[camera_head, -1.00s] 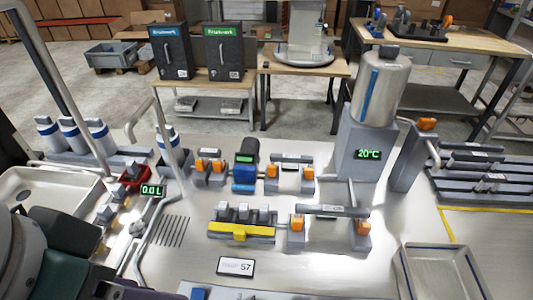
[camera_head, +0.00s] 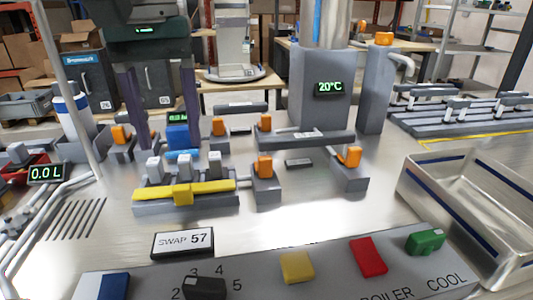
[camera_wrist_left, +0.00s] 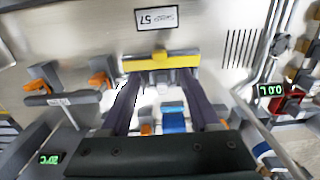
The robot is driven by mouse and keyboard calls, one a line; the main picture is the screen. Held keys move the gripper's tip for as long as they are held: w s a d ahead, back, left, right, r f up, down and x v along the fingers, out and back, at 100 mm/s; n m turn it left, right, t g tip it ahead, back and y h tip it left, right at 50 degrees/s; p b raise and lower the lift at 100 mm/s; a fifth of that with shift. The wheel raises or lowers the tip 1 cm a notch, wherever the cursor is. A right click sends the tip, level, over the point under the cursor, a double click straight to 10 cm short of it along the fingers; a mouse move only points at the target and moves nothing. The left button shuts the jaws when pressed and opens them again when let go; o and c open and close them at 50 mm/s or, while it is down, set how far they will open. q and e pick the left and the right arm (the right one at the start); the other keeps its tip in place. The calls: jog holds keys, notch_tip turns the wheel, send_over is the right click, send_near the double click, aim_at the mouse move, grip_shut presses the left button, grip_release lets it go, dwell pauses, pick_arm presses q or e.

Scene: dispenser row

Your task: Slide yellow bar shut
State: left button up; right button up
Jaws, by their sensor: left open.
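The yellow bar (camera_head: 182,194) lies along the front of a low grey block (camera_head: 190,206), with a raised tab at its middle. Three pale grey knobs (camera_head: 184,166) stand in a row just behind it. The bar also shows in the left wrist view (camera_wrist_left: 160,62). My left gripper (camera_head: 172,143) points down above and behind the knobs, its two dark fingers spread apart. In the left wrist view, the open fingertips (camera_wrist_left: 161,75) appear near the two ends of the bar, with nothing between them. Whether they touch anything is unclear. My right gripper is not in view.
Orange-clipped holders (camera_head: 264,167) and a grey bar (camera_head: 305,143) stand right of the block. A blue part (camera_head: 178,137) sits behind the knobs. A sign reading 57 (camera_head: 183,242) and a button panel (camera_head: 330,268) lie in front. A metal tray (camera_head: 470,215) is at right.

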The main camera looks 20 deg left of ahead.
aim_at(181, 186)
pick_arm(q)
notch_tip(181, 186, down, 8)
jog(key=shift+r+b, duration=0.1)
jog(key=shift+b, duration=0.3)
grip_shut()
dwell(0.3)
dwell(0.9)
